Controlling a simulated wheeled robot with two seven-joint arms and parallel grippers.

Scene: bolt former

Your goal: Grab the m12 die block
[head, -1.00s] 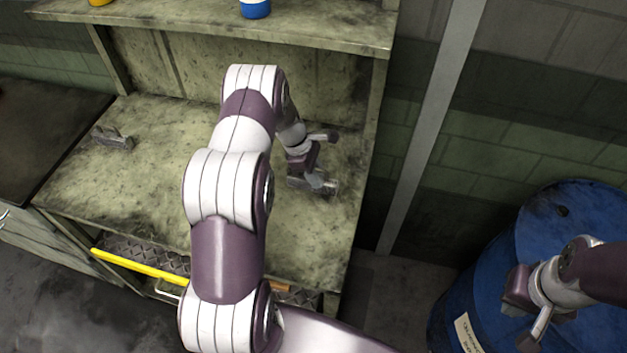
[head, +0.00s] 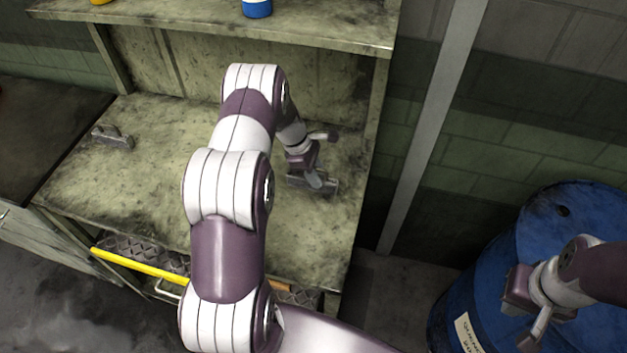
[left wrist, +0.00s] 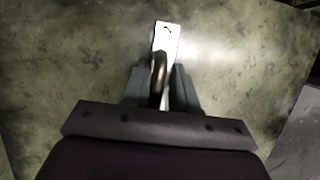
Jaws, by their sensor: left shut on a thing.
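A grey metal die block (head: 328,187) with a handle lies at the right side of the workbench. My left gripper (head: 312,181) is over it and shut on its handle. In the left wrist view the block (left wrist: 168,38) shows as a bright metal bar, with its dark curved handle between the two fingers of my left gripper (left wrist: 158,88). A second, similar grey block (head: 113,137) sits at the bench's left. No size marking is readable on either block. My right gripper (head: 525,308) is open and empty in front of the blue barrel.
The stained green workbench (head: 140,185) is clear between the blocks. A shelf (head: 330,32) above carries a blue container (head: 257,8). A yellow bar (head: 140,264) runs along the bench's lower front. A blue barrel (head: 575,215) stands at the right.

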